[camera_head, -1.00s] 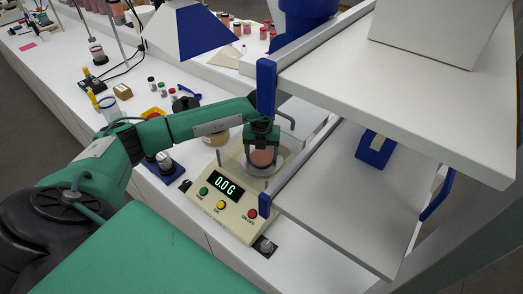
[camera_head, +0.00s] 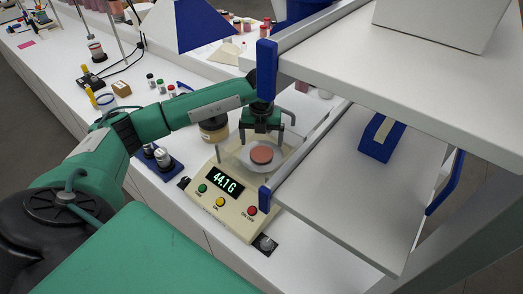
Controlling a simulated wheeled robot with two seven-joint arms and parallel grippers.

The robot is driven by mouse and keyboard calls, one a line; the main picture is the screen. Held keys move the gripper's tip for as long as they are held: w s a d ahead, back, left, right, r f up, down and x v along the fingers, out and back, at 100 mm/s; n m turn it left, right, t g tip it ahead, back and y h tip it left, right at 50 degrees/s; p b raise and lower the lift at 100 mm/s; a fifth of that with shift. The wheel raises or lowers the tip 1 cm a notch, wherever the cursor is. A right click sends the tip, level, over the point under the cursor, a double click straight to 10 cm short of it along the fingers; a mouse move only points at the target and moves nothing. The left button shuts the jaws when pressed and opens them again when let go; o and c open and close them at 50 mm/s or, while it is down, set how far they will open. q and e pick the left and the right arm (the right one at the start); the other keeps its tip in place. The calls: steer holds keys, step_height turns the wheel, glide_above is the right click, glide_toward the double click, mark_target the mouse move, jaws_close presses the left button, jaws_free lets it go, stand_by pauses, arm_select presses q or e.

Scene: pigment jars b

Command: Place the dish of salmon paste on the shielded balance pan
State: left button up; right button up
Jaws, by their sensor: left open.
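The dish of salmon paste (camera_head: 261,155) rests on the round pan (camera_head: 247,161) of the balance (camera_head: 228,211). A clear shield surrounds the pan. The balance display reads 44.1 G. My left gripper (camera_head: 260,136) is open, just above and behind the dish, apart from it as far as I can see. Its fingertips are partly hard to make out against the shield. My right gripper is not in view.
A white shelf unit with blue brackets (camera_head: 266,69) stands close on the right of the balance. A jar (camera_head: 214,130) stands behind it on the left. A blue holder with metal weights (camera_head: 162,157) is at left. Small vials stand farther back.

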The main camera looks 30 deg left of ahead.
mark_target(262, 155)
arm_select(q)
step_height(262, 155, up, 8)
steer(key=b, duration=0.2)
steer(key=shift+f, duration=0.25)
stand_by(0.3)
